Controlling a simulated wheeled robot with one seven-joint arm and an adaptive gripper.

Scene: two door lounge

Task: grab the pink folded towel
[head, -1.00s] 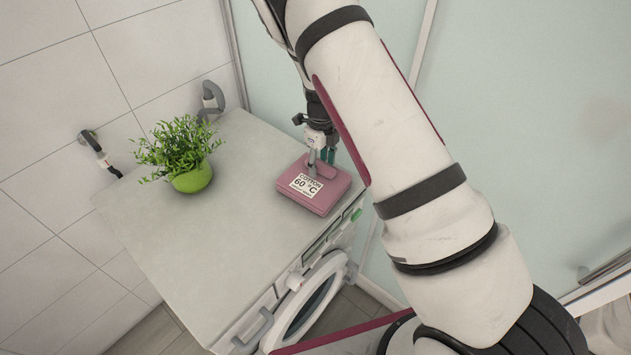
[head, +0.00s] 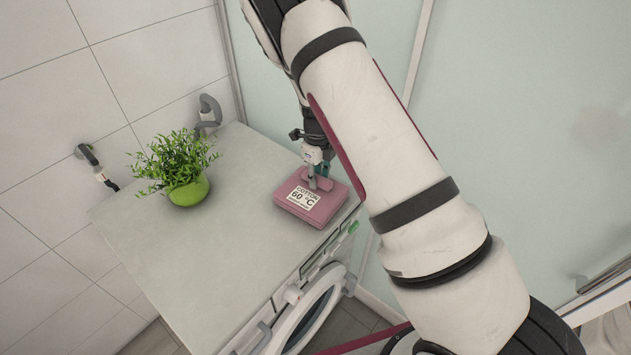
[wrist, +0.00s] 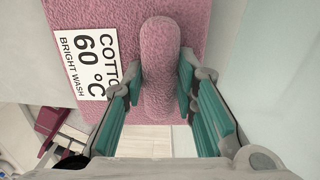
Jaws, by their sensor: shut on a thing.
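The pink folded towel (head: 330,206) lies on top of the white washing machine, near its right edge. It has a white label reading "COTTON 60 °C" and a raised pink roll on top. My gripper (head: 318,180) is over the towel at that roll. In the wrist view, the teal-padded fingers of my gripper (wrist: 161,95) are on either side of the pink roll, shut on it. The towel (wrist: 110,15) fills the upper part of that view with its label at left. The far side of the towel is partly hidden by my arm.
The washing machine top (head: 215,260) is mostly bare. A green potted plant (head: 188,190) stands at its back left. A tiled wall (head: 60,150) with hose fittings is at left, and a pale glass panel (head: 520,130) is at right.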

